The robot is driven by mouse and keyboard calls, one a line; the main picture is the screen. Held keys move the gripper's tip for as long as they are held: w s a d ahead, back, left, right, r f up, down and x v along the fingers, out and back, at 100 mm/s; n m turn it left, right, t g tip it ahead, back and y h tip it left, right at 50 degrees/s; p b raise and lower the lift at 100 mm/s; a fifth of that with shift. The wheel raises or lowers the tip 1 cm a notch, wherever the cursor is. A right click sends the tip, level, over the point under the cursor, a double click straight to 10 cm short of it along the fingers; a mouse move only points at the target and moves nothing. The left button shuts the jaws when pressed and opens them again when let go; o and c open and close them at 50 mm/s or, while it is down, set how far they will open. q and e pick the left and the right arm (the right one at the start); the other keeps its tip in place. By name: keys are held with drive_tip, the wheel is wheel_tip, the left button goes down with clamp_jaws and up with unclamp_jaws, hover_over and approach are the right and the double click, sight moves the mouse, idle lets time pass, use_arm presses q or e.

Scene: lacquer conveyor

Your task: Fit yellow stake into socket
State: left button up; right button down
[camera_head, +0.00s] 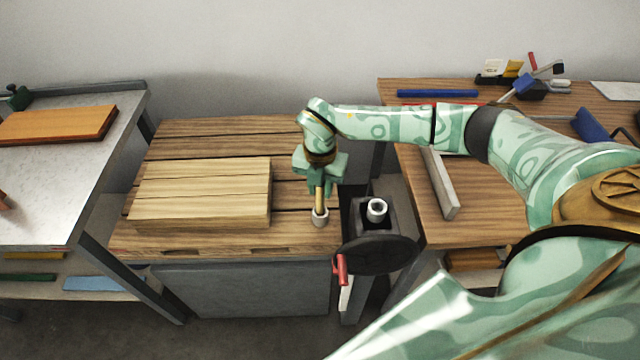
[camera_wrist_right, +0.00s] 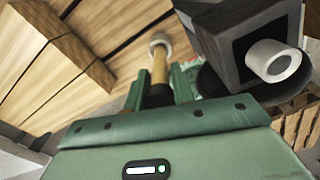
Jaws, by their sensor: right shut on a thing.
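The yellow stake (camera_head: 319,202) is upright, or nearly so, in my right gripper (camera_head: 320,187), above the front right of the slatted wooden bench. The right wrist view shows the yellow stake (camera_wrist_right: 160,67) between both fingers of my right gripper (camera_wrist_right: 157,90). The stake's lower end meets a pale grey ring-shaped socket (camera_head: 319,219), also seen in the wrist view (camera_wrist_right: 159,41). I cannot tell how deep the end sits in it. My left gripper is out of view.
A thick light wooden block (camera_head: 200,190) lies on the bench (camera_head: 225,127), left of the stake. A black block and round plate (camera_head: 375,256) stand close at right, with a red handle (camera_head: 341,270). A side table (camera_head: 413,205) holds a grey bar (camera_head: 440,183).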

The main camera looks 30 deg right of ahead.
drive_tip(key=shift+f, duration=0.15)
drive_tip(key=c, duration=1.1)
unclamp_jaws()
wheel_tip(320, 180, up, 16)
drive_tip(key=p, duration=0.3)
